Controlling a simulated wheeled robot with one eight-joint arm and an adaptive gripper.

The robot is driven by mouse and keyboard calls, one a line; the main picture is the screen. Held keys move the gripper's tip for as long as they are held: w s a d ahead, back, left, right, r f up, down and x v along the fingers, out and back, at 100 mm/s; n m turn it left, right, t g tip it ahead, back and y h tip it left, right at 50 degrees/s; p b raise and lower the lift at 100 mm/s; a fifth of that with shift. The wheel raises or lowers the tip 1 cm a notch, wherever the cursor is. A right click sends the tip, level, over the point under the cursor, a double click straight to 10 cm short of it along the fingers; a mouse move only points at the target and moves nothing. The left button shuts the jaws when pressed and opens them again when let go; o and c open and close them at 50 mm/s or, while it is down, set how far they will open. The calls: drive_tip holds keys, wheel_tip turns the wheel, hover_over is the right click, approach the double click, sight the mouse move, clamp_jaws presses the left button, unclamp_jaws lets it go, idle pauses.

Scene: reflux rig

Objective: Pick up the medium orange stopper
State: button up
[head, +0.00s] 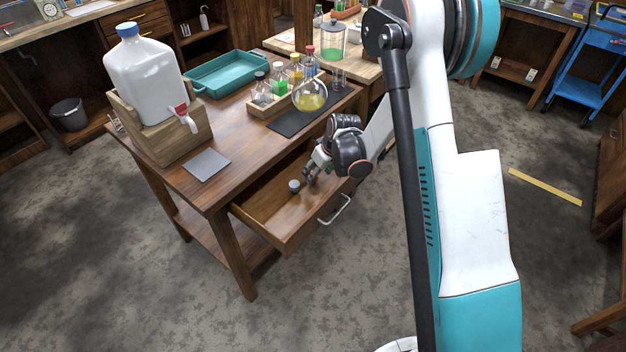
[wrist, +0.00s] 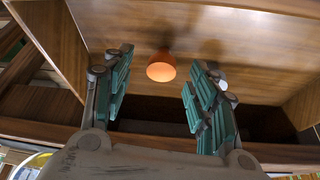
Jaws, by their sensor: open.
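The orange stopper (wrist: 161,67) stands on the floor of the open wooden drawer (head: 262,207), seen in the wrist view between and beyond my fingertips. My gripper (head: 311,176) reaches down into the drawer in the head view. In the wrist view my gripper (wrist: 161,64) is open, with one finger on each side of the stopper's line and clear gaps to both. Nothing is held. I cannot make out the orange stopper in the head view, where my gripper and wrist cover part of the drawer.
A grey stopper-like piece (head: 294,186) stands in the drawer beside my gripper. The drawer walls are close around. On the table above are a round flask of yellow liquid (head: 309,96), a bottle rack (head: 264,107), a teal tray (head: 226,73) and a large white jug (head: 146,75).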

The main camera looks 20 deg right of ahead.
drive_tip(key=x, duration=0.2)
drive_tip(key=b+x, duration=0.1)
drive_tip(key=x, duration=0.1)
drive_tip(key=shift+w+a+r+b, duration=0.1)
drive_tip(key=shift+a+b, duration=0.15)
drive_tip(key=shift+b, duration=0.05)
drive_tip(key=shift+r, duration=0.1)
drive_tip(key=shift+c, duration=0.6)
drive_tip(key=c, duration=0.8)
drive_tip(key=shift+r, duration=0.1)
